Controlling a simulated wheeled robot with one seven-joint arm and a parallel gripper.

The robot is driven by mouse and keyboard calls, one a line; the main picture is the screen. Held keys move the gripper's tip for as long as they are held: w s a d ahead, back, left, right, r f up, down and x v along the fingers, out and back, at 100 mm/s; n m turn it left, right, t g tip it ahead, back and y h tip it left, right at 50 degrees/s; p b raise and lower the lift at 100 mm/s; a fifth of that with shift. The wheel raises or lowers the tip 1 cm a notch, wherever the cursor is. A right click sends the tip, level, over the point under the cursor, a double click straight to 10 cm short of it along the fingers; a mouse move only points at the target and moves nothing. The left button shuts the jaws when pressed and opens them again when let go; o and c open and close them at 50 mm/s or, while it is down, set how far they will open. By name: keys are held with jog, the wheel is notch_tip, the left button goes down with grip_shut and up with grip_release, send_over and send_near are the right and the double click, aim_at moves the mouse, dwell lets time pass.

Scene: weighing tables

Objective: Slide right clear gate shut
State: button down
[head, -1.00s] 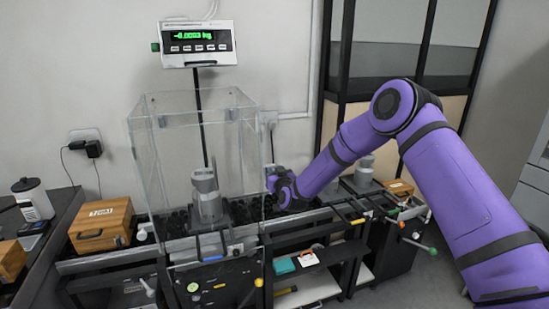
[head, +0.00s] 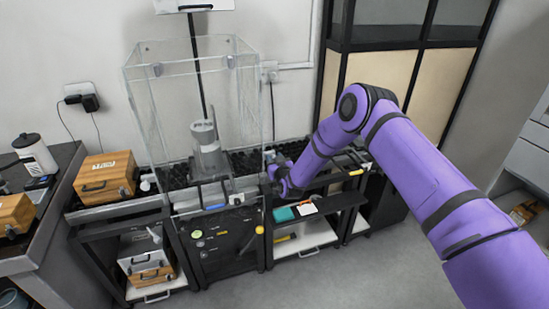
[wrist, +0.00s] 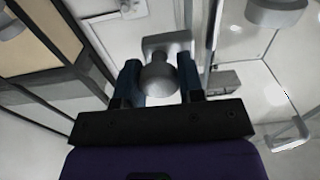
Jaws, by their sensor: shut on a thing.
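The clear weighing enclosure (head: 150,110) stands on the middle table, with the right clear gate (head: 252,115) on its right side. How far the gate is open is hard to tell from the head view. My gripper (head: 272,172) is low beside the right side of the enclosure, near its front. In the wrist view my gripper (wrist: 157,85) has its two blue fingers on either side of a round grey knob (wrist: 158,78), closed on it. The knob sits on a grey plate by clear panels. In the head view my gripper hides the knob.
A grey metal weight (head: 207,148) stands inside the enclosure. A wooden box (head: 106,177) is to the left. A shelf (head: 320,212) with a teal item (head: 284,214) lies below my arm. A black-framed cabinet (head: 385,110) stands behind my arm.

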jog(key=shift+s+f, duration=0.1)
jog(key=shift+f, duration=0.25)
jog(key=c, duration=1.1)
grip_release()
jog(key=shift+o, duration=0.2)
jog(key=shift+r, duration=0.1)
jog(key=shift+s, duration=0.15)
jog(key=v, duration=1)
jog(key=shift+s, duration=0.2)
jog(key=shift+w+d+r, duration=0.1)
